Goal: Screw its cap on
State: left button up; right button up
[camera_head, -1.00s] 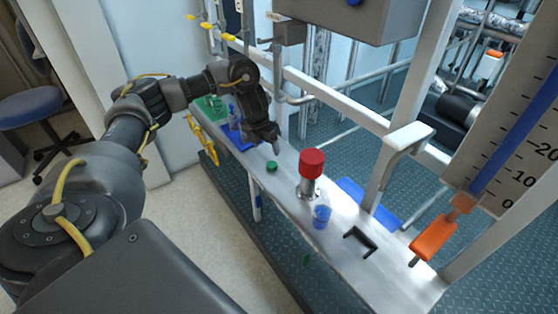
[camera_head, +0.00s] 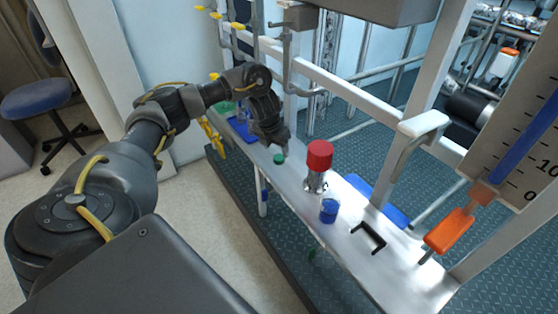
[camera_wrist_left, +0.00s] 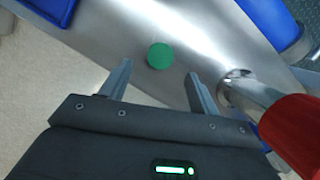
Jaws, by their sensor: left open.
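A small round green cap (camera_head: 279,159) lies on the metal shelf. It also shows in the left wrist view (camera_wrist_left: 160,55), ahead of and between the fingertips. My left gripper (camera_head: 283,149) is open and empty, pointing down just above the cap; the fingers (camera_wrist_left: 160,70) stand apart on either side and do not visibly touch it. A vessel with blue contents (camera_head: 329,210) stands further right on the shelf. Clear glassware (camera_head: 242,113) on the left of the shelf is partly hidden by my arm; I cannot tell which vessel the cap belongs to. My right gripper is out of view.
A metal fitting with a red top (camera_head: 319,155) stands close right of the cap; its red top is near my gripper in the wrist view (camera_wrist_left: 293,135). A blue tray (camera_head: 239,130) lies left on the shelf (camera_head: 345,238). A black bracket (camera_head: 369,238) sits toward the right.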

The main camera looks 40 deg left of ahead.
aim_at(279, 157)
pick_arm(q)
jog(key=shift+w+f, duration=0.1)
jog(key=shift+f, duration=0.3)
jog(key=x, duration=0.3)
jog(key=shift+w+f+b, duration=0.15)
jog(key=shift+f+b, duration=0.1)
jog(key=shift+b, duration=0.15)
jog(key=shift+f, duration=0.3)
jog(key=shift+w, duration=0.1)
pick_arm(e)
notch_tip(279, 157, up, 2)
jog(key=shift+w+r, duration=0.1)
pick_arm(q)
jog(key=shift+c, duration=0.3)
jog(key=c, duration=1)
